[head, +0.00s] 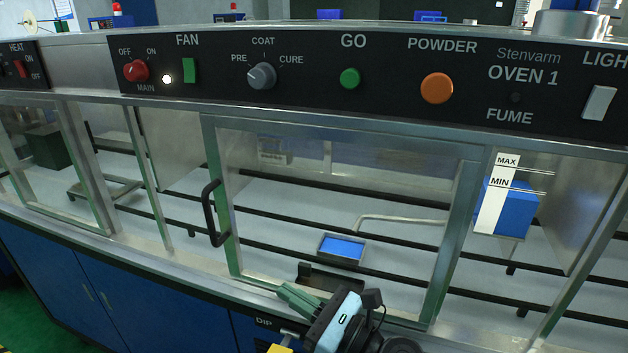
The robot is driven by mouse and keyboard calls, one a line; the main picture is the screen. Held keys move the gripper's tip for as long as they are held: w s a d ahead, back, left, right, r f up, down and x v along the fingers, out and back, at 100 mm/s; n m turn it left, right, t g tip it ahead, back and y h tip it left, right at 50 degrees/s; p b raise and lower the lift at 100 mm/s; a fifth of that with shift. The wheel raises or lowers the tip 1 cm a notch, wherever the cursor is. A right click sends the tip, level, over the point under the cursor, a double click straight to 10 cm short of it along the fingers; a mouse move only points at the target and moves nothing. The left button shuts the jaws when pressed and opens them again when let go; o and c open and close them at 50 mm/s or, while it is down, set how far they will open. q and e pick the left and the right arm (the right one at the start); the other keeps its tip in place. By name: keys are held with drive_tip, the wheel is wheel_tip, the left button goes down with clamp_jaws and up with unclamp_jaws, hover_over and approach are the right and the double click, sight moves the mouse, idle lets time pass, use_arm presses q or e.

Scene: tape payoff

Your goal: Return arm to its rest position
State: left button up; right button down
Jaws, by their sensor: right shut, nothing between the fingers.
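My right gripper (298,299) is low in the middle of the head view, with its arm coming up from the bottom edge. Its green fingers are shut and hold nothing. They point left, in front of the lower frame of the glass door (330,205) of the oven. From this angle I cannot tell how far they are from the frame. The door looks closed, and its black handle (211,212) is up and to the left of the gripper, apart from it. My left gripper is not in view.
The black control panel (390,75) with knobs and buttons runs across the top. Behind the glass are dark rails, a small blue tray (341,247) and a blue tank (518,210) with MAX and MIN marks. Blue cabinets (120,305) stand below the metal ledge at left.

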drive_tip(key=s+d+f+n+t+h+p, duration=0.1)
drive_tip(key=s+d+f+n+h, duration=0.45)
drive_tip(key=f, duration=0.45)
drive_tip(key=s+d+f+n+h+p, duration=0.1)
drive_tip(key=s+d+f+n+h, duration=0.4)
drive_tip(key=f, duration=0.6)
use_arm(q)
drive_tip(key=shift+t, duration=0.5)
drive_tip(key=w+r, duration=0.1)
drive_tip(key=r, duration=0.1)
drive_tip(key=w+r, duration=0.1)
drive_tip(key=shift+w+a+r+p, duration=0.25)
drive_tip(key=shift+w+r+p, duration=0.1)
use_arm(e)
drive_tip(key=s+d+f+n+g+h, duration=0.1)
drive_tip(key=s+d+f+n+h, duration=0.1)
drive_tip(key=s+d+f+n, duration=0.2)
drive_tip(key=s+d+f+n+h, duration=0.3)
drive_tip(key=s+d+f+n, duration=0.2)
drive_tip(key=s+d+n, duration=0.6)
drive_tip(key=s, duration=0.5)
drive_tip(key=shift+g, duration=0.4)
